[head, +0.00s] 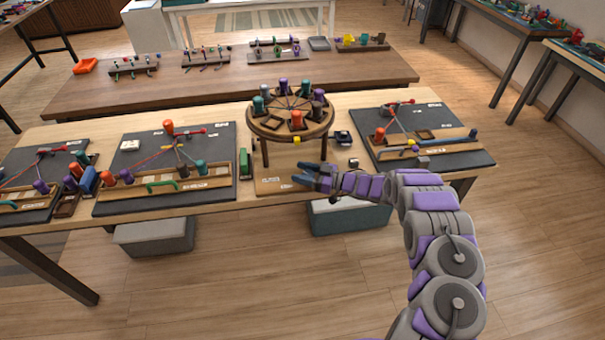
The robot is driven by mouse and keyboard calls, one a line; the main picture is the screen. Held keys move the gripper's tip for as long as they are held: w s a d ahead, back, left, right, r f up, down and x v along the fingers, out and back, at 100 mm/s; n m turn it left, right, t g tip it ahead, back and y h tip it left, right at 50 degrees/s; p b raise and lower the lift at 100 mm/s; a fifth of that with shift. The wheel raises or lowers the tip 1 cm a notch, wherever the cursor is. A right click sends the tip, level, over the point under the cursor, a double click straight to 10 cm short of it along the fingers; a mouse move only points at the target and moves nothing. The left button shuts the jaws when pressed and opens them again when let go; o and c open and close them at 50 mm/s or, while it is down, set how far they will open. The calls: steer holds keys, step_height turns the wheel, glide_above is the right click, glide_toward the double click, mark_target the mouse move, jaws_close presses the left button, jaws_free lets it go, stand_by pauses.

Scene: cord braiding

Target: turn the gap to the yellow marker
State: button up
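A round wooden braiding stand (258,127) stands on the near table, on dark legs. Several coloured bobbins sit around its top: an orange bobbin (297,118) at the front, a purple bobbin (283,85) at the back, and teal ones at left and back right. Cords run from its centre toward the rim. An empty-looking dark square slot (272,123) lies at the front left, left of the orange bobbin. A small yellow marker (296,139) is at the stand's front edge, below the orange bobbin. My gripper (300,176) is low in front of the stand, apart from it, fingers spread and apparently empty.
Dark boards with cords and pegs lie left (215,140) and right (470,158) of the stand. A green block (245,163) stands close at its left, and a small dark object (343,137) at its right. A second table (215,83) is behind.

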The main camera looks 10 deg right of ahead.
steer(key=o, duration=0.3)
steer(key=p+v, duration=0.3)
steer(key=v, duration=1.4)
steer(key=shift+d+f, duration=0.15)
steer(key=shift+d, duration=0.15)
